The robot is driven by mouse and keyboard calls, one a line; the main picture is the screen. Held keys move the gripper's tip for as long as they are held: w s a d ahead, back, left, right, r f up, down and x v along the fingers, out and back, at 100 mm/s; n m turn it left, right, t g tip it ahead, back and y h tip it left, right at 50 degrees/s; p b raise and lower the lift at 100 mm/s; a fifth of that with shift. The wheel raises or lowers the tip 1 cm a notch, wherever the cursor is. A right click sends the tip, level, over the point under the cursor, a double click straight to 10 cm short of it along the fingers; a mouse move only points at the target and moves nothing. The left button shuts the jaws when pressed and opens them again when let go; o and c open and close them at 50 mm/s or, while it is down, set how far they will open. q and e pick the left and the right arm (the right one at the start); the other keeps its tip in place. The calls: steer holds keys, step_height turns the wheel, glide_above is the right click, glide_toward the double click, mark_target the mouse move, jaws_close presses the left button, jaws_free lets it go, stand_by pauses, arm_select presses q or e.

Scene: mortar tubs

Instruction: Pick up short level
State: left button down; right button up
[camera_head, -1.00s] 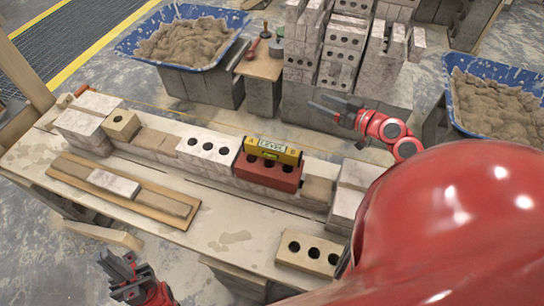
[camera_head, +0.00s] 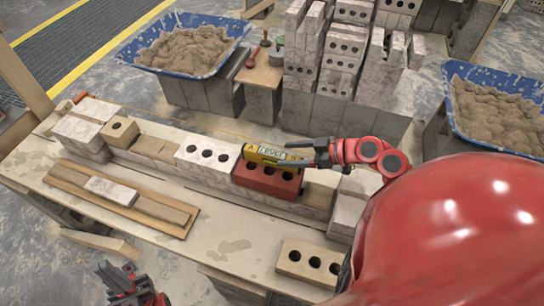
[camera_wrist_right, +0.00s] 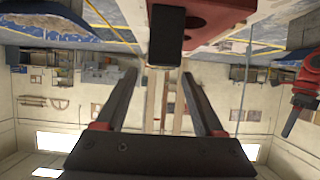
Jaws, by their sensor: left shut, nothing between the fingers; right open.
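The short level (camera_head: 266,154) is yellow with a pale label and dark ends. It lies on top of the red brick (camera_head: 266,182) in the row on the bench. My right gripper (camera_head: 292,153) is open at the level's right end, its fingers pointing left along it. In the right wrist view the level's dark end (camera_wrist_right: 167,36) shows just beyond and between the open fingertips (camera_wrist_right: 159,74); I cannot tell whether they touch it. Part of the level's right end is hidden by the fingers in the head view. My left gripper (camera_head: 116,276) is shut and empty, off the bench's front edge.
A white brick with holes (camera_head: 207,161) stands left of the red brick. A holed tan brick (camera_head: 309,263) lies at the bench's front right. A wooden board with blocks (camera_head: 120,199) lies at front left. Mortar tubs (camera_head: 185,45) and brick stacks (camera_head: 340,62) stand behind.

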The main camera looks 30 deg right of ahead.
mark_target(275, 154)
steer(key=shift+p+x, duration=0.55)
steer(key=shift+x, duration=2.55)
steer(key=shift+r, duration=0.1)
jaws_close()
